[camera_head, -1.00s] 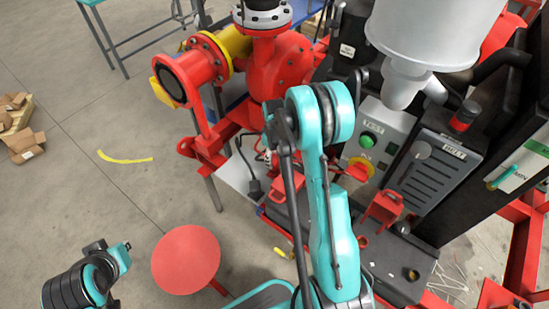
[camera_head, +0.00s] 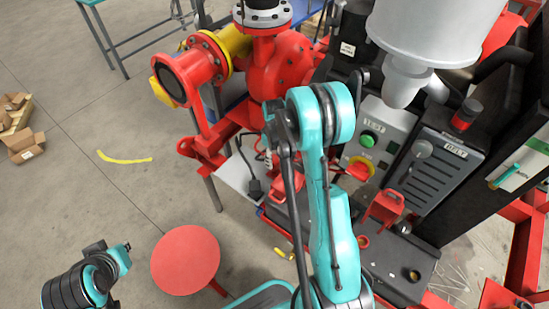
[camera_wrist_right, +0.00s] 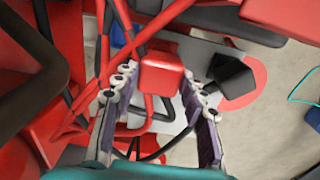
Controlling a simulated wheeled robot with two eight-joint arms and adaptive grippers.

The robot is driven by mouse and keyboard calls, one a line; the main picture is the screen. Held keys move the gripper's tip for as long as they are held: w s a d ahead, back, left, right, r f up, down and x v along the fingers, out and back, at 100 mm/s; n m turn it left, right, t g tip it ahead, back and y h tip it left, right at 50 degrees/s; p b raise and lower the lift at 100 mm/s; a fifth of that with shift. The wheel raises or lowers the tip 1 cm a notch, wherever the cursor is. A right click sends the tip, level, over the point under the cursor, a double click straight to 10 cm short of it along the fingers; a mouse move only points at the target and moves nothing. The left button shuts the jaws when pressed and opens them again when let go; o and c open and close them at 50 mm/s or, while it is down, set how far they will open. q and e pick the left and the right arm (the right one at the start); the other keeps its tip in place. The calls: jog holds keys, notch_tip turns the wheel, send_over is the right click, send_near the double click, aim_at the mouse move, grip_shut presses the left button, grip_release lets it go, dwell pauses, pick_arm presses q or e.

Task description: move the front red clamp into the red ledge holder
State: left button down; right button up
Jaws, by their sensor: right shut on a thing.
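My right gripper (camera_wrist_right: 162,118) shows in the right wrist view, with a finger on each side of a red block-shaped clamp (camera_wrist_right: 162,76). It is shut on this clamp, above a pale plate. In the head view my right arm hides most of this gripper. A red box-like piece with a handle-shaped top (camera_head: 384,208) stands by the dark shelf right of my arm. I cannot tell if it is a clamp or the ledge holder. Another red piece (camera_head: 277,189) shows left of my arm. Part of my left arm shows at lower left, but its gripper is not visible.
A red round disc (camera_head: 186,260) stands at lower left. A pale plate (camera_head: 236,176) with a black part (camera_head: 254,189) lies left of my arm. The red pump (camera_head: 283,68) is behind, and the control box (camera_head: 385,133) is to the right. Floor at left is largely clear.

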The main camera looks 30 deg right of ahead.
jog(key=shift+f+b, duration=1.35)
jog(key=shift+f, duration=0.25)
jog(key=o, duration=1.5)
notch_tip(320, 180, up, 12)
jog(key=shift+r, duration=0.1)
